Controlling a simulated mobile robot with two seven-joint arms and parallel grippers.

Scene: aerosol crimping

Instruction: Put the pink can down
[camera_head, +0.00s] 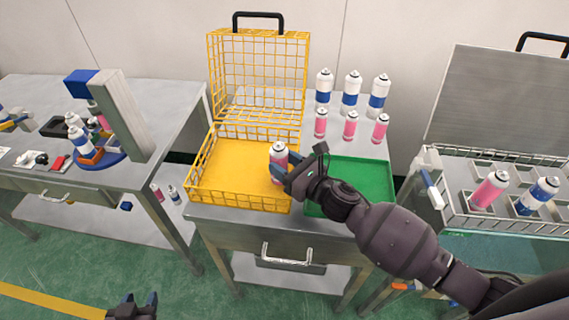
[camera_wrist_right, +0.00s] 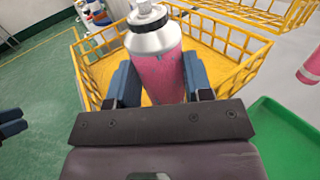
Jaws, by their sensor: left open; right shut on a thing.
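The pink can (camera_head: 279,163) has a white top and is upright over the right part of the yellow wire basket (camera_head: 222,174). My right gripper (camera_head: 287,170) is shut on it, reaching in from the right. In the right wrist view the pink can (camera_wrist_right: 163,75) stands between the two blue fingers (camera_wrist_right: 158,85), with the basket (camera_wrist_right: 215,68) behind it. I cannot tell whether the can's base touches the basket floor. My left gripper (camera_head: 139,304) is open and empty, low at the bottom left, away from the table.
A green tray (camera_head: 375,180) lies right of the basket. Several pink and blue-banded cans (camera_head: 350,92) stand on the back of the table. A compartmented wire crate (camera_head: 455,205) at the right holds a pink and a blue can. A crimping machine (camera_head: 118,112) stands on the left table.

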